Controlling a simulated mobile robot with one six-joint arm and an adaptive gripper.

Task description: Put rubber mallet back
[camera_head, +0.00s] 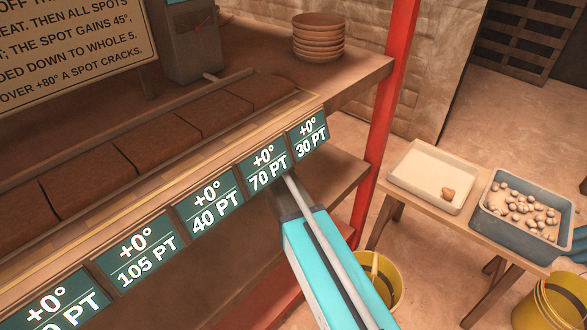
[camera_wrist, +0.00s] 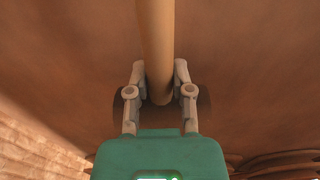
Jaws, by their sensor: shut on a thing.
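In the wrist view my gripper (camera_wrist: 160,92) is shut on a tan, round wooden handle (camera_wrist: 155,40). The handle runs from between the fingers up out of the picture. A dark brown rounded shape shows behind both fingers; I cannot tell whether it is the mallet's head or a shadow. In the head view I cannot make out my gripper or the held handle.
A shelf carries brown slabs (camera_head: 145,150), a row of green number signs (camera_head: 215,210), a grey box (camera_head: 190,45) and stacked plates (camera_head: 318,40). A red post (camera_head: 392,90) stands beside it. Right are a white tray (camera_head: 415,165), a blue bin (camera_head: 495,225) and yellow buckets (camera_head: 390,285).

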